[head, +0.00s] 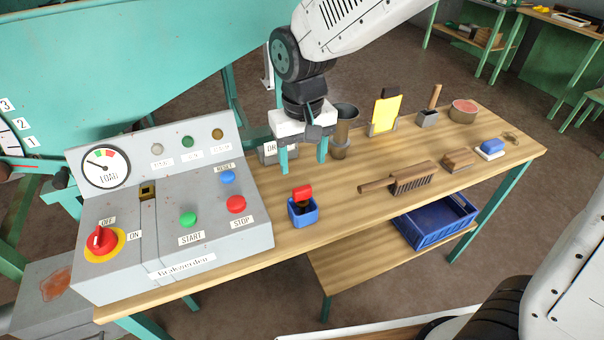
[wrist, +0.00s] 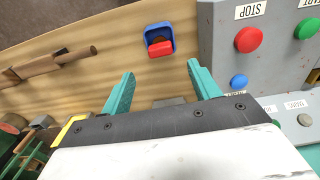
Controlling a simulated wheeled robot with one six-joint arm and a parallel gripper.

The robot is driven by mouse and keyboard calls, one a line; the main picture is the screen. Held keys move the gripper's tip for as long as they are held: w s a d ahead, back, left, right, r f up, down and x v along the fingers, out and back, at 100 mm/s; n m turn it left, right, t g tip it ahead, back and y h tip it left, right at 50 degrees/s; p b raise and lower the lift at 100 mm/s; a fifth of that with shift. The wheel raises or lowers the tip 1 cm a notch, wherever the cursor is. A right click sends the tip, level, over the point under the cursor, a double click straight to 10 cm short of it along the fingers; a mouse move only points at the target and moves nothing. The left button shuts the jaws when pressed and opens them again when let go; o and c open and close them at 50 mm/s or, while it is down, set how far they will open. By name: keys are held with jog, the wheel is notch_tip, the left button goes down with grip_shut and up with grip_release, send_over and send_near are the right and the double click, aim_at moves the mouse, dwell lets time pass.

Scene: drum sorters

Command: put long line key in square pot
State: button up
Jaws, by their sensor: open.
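A small blue square pot (head: 314,217) stands on the wooden bench just right of the control panel. A red-topped piece with a dark lower part (head: 303,192) stands in it; it looks like a key, but I cannot tell whether it is the long line key. In the wrist view the pot (wrist: 148,34) and the red piece (wrist: 161,48) show beyond the fingertips. My gripper (head: 303,165) is open and empty, pointing down above the bench behind the pot. It also shows in the wrist view (wrist: 161,70), with bare bench between its teal fingers.
The grey control panel (head: 215,255) with buttons and a red switch stands left of the pot. A metal cylinder (head: 341,140) is close behind my gripper.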

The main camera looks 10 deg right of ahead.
jog(key=shift+r, duration=1.1)
jog(key=s+d+r+m, duration=0.1)
jog(key=s+d+r, duration=0.3)
jog(key=d, duration=0.3)
jog(key=s+d+r+m, duration=0.1)
jog(key=s+d+r, duration=0.25)
jog(key=d, duration=0.35)
jog(key=s+d+m+t, duration=0.1)
jog(key=s+d, duration=0.5)
jog(key=s, duration=0.6)
jog(key=shift+d+r, duration=0.2)
jog(key=shift+d, duration=0.1)
